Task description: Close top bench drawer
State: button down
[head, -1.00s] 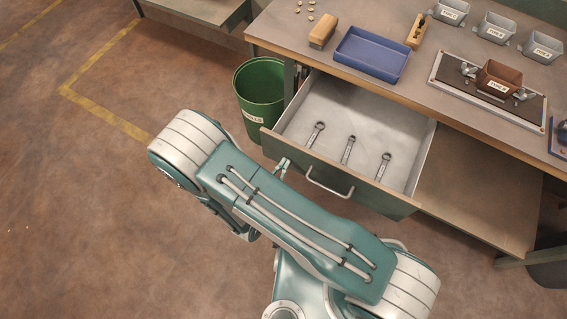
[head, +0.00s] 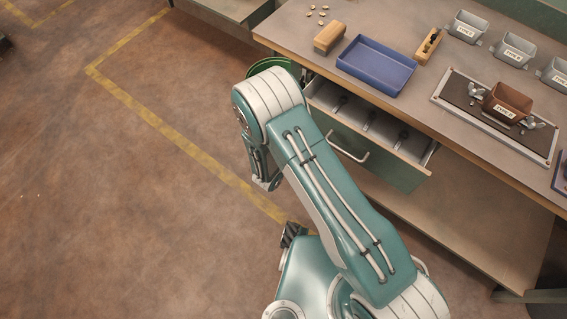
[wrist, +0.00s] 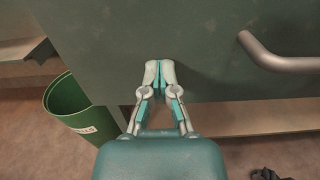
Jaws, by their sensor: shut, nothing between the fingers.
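In the wrist view the drawer front (wrist: 215,50) fills the upper part, with the handle (wrist: 280,60) to the right. My gripper (wrist: 158,68) is shut and empty, its tips at the drawer front left of the handle; they appear to touch it. In the head view my arm hides the gripper and the drawer's left end.
A green bin (wrist: 75,105) stands left of the drawer, partly hidden by my arm in the head view. The bench top (head: 420,110) holds a blue tray (head: 376,66), a wooden block (head: 329,38) and a brown hopper (head: 506,103). Below is a lower shelf (head: 450,225). Floor at left is clear.

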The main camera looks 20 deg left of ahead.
jog(key=w, duration=0.6)
jog(key=shift+w+d+f, duration=0.15)
jog(key=shift+w+d, duration=0.2)
jog(key=w+d, duration=0.4)
jog(key=w, duration=0.1)
jog(key=shift+r, duration=0.2)
jog(key=shift+w, duration=0.3)
jog(key=shift+w+a, duration=0.3)
jog(key=shift+a, duration=0.3)
jog(key=shift+w+d+r, duration=0.1)
jog(key=shift+d, duration=0.25)
jog(key=shift+a, duration=0.1)
